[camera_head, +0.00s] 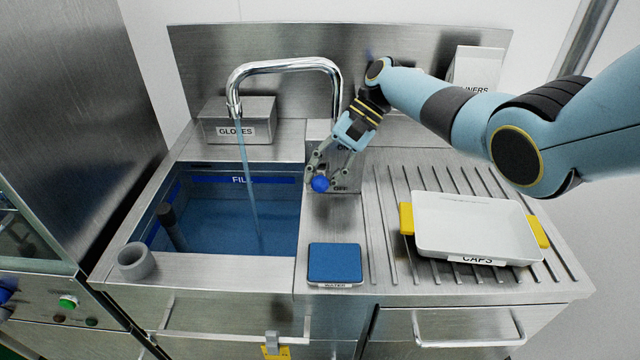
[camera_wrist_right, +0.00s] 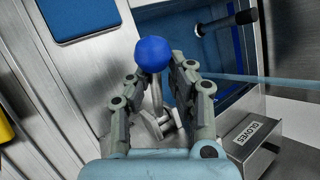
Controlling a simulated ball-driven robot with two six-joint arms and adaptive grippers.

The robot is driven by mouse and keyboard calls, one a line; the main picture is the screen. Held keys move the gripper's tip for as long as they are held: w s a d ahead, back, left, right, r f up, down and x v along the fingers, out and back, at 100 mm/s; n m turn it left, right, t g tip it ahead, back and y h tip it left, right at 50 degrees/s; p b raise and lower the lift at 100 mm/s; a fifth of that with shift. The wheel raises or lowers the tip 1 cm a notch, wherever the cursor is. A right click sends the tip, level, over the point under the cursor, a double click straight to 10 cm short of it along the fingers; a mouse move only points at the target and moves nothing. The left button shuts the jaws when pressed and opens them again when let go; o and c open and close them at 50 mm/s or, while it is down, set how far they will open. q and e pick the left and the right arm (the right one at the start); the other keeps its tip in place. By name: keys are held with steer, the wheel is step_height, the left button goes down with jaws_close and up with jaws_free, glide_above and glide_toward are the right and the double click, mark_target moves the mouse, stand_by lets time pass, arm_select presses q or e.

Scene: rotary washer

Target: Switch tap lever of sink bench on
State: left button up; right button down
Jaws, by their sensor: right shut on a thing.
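The tap lever carries a round blue knob (camera_head: 320,184) and stands beside the basin on the sink bench (camera_head: 210,266). My right gripper (camera_head: 318,172) reaches down from the right and is shut on the tap lever. In the right wrist view the lever's thin metal stem (camera_wrist_right: 157,98) runs between the two fingers, with the blue knob (camera_wrist_right: 152,54) at their tips. The chrome tap (camera_head: 285,66) arches over the basin. A thin stream of water (camera_head: 248,185) falls from its spout into the blue basin (camera_head: 220,215). My left gripper is not in view.
A white tray (camera_head: 470,222) labelled CAPS with yellow handles sits on the ribbed drainboard at right. A blue pad (camera_head: 334,262) lies at the front. A GLOVES box (camera_head: 262,119) stands behind the basin, and a grey ring-shaped holder (camera_head: 136,262) is at the front left.

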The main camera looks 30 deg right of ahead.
steer(key=shift+d+r+g+y+b, duration=0.1)
steer(key=shift+d+g+y+b, duration=0.2)
steer(key=shift+d+g, duration=0.1)
stand_by(0.3)
steer(key=c, duration=1.5)
jaws_free()
steer(key=o, duration=0.3)
steer(key=shift+s+d+r, duration=0.1)
steer(key=shift+s+d, duration=0.05)
steer(key=shift+a, duration=0.2)
steer(key=shift+r, duration=0.15)
